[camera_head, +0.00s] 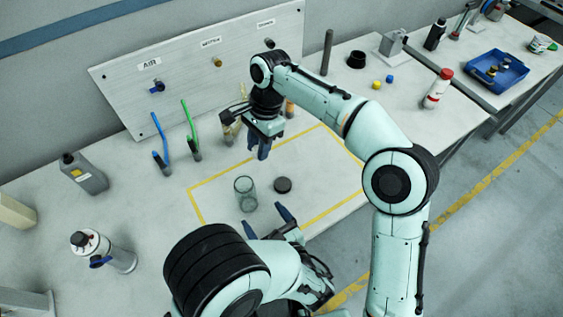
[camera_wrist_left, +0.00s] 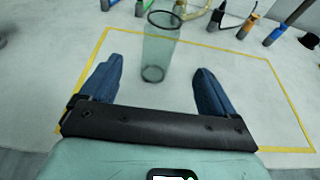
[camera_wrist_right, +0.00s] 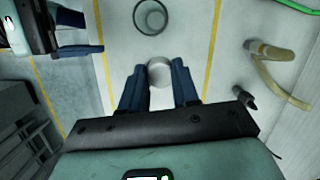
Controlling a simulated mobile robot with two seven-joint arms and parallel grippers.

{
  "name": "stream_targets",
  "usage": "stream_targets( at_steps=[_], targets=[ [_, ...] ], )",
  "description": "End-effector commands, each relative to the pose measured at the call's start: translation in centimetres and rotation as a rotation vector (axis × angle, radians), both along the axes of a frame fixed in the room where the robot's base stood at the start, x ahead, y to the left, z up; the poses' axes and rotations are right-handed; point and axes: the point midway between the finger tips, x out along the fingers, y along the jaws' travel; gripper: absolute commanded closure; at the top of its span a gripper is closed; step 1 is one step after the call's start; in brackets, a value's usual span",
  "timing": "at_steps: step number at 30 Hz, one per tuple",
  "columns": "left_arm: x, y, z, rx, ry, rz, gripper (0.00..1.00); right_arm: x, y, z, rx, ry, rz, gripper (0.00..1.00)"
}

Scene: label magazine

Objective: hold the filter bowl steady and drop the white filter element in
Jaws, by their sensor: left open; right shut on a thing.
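The filter bowl (camera_head: 245,192) is a clear, greenish open cylinder standing upright inside the yellow outline on the bench. It also shows in the left wrist view (camera_wrist_left: 160,52) and from above in the right wrist view (camera_wrist_right: 150,17). My left gripper (camera_head: 268,220) is open in front of the bowl. In the left wrist view its fingers (camera_wrist_left: 157,82) point at the bowl, which stands just beyond their tips, untouched. My right gripper (camera_wrist_right: 158,78) is shut on the white filter element (camera_wrist_right: 159,72), above the bench behind the bowl. The head view hides the element behind the fingers.
A dark round cap (camera_head: 282,185) lies right of the bowl. Blue (camera_head: 160,140) and green (camera_head: 188,125) hoses stand by the back panel (camera_head: 200,65). A grey jug (camera_head: 84,174) and a canister (camera_head: 105,250) stand left. The outlined area is otherwise mostly clear.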

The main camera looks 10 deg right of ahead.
Motion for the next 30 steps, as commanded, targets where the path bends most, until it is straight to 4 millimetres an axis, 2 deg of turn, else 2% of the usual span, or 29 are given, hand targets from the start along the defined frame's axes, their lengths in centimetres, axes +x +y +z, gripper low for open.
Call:
stream_targets(
  at_steps=[1,3,6,10,13,17,30],
  targets=[
    [0.0,0.0,0.0,0.000,0.000,0.000,0.10,-0.5,0.9,2.1,0.021,0.003,-0.080,1.00],
    [0.0,0.0,0.0,0.000,0.000,0.000,0.10,-1.2,1.9,4.4,0.046,0.013,-0.190,1.00],
    [0.0,0.0,0.0,0.000,0.000,0.000,0.10,-2.2,3.0,7.2,0.075,0.021,-0.316,1.00],
    [0.0,0.0,0.0,0.000,0.000,0.000,0.10,-3.3,3.9,9.6,0.101,0.028,-0.424,1.00],
    [0.1,0.0,0.0,0.000,0.000,0.000,0.10,-3.7,4.2,10.5,0.111,0.030,-0.465,1.00],
    [0.8,0.3,-0.3,0.000,0.001,0.002,0.10,-3.9,4.3,10.8,0.114,0.032,-0.483,1.00],
    [7.9,2.6,-2.6,0.000,0.000,0.004,0.10,-3.8,4.3,10.7,0.114,0.031,-0.481,1.00]
  ],
)
